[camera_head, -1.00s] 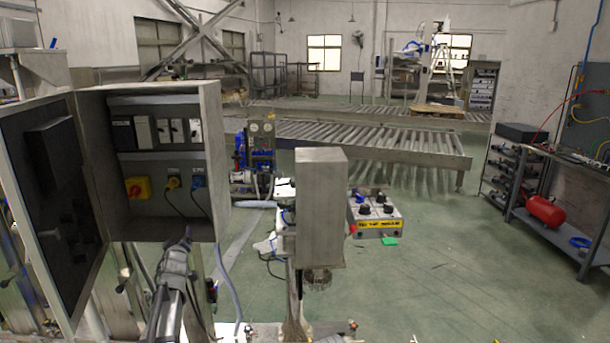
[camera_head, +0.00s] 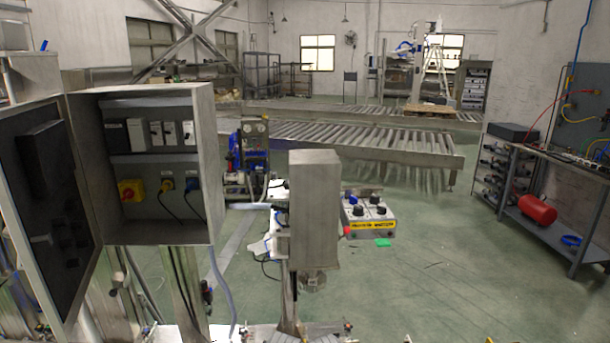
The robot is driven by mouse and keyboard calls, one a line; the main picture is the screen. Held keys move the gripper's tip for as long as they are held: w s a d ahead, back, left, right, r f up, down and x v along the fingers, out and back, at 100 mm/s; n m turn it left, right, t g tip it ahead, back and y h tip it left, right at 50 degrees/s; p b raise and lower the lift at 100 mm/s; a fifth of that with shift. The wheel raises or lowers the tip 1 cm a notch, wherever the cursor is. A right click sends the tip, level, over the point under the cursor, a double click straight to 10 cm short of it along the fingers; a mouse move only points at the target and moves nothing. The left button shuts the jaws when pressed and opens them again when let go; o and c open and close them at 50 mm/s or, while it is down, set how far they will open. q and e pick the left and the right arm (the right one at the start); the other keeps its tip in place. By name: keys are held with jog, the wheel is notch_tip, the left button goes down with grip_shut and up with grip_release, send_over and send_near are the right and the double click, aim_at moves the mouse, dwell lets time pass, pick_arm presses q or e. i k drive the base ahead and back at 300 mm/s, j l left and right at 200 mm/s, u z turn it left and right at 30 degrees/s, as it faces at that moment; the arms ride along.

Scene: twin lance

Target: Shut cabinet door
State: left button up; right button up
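The grey metal cabinet (camera_head: 207,150) is at the left of the head view, with its front open. Its door (camera_head: 45,190) is swung out wide to the left, showing its dark inner face with boxy dark fittings. Inside the cabinet are a row of pale switch modules (camera_head: 155,132), a yellow switch with a red knob (camera_head: 131,191) and plugs with dark cables (camera_head: 168,185). Neither of my grippers can be made out in the head view.
A grey upright box on a post (camera_head: 315,210) stands right of the cabinet. Behind it is a control box with black knobs (camera_head: 368,213). A roller conveyor (camera_head: 350,140) crosses the back. A workbench (camera_head: 560,190) stands at the right. The green floor between is mostly clear.

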aim_at(44, 189)
jog(key=u, duration=1.6)
